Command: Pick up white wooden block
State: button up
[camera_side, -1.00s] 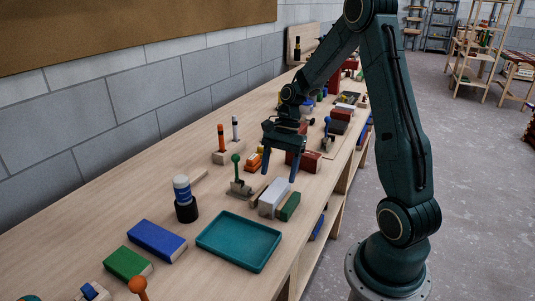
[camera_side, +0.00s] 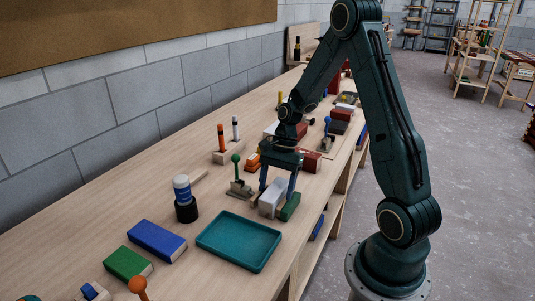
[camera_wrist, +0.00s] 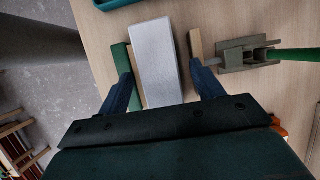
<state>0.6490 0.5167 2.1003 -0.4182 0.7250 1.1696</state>
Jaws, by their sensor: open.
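The white wooden block (camera_side: 271,198) lies on the bench between a green block and a toggle clamp. In the wrist view the white block (camera_wrist: 157,62) stands upright in the picture between my two fingers. My gripper (camera_side: 277,188) is open and low over the block in the side view. In the wrist view my gripper (camera_wrist: 165,85) has one finger on each side of the block, with a gap on the right. The left finger overlaps the green block (camera_wrist: 122,60). Whether that finger touches either block I cannot tell.
The green block (camera_side: 290,207) sits close beside the white block. A toggle clamp with a green handle (camera_side: 237,172) stands to the left. A teal tray (camera_side: 203,243) lies in front. A bare wooden strip (camera_wrist: 196,45) is right of the block in the wrist view.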

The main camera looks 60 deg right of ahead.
aim_at(276, 187)
jog(key=shift+f, duration=0.1)
dwell(0.3)
jog(key=shift+c, duration=0.7)
jog(key=c, duration=1)
notch_tip(276, 187, up, 20)
jog(key=shift+r, duration=0.1)
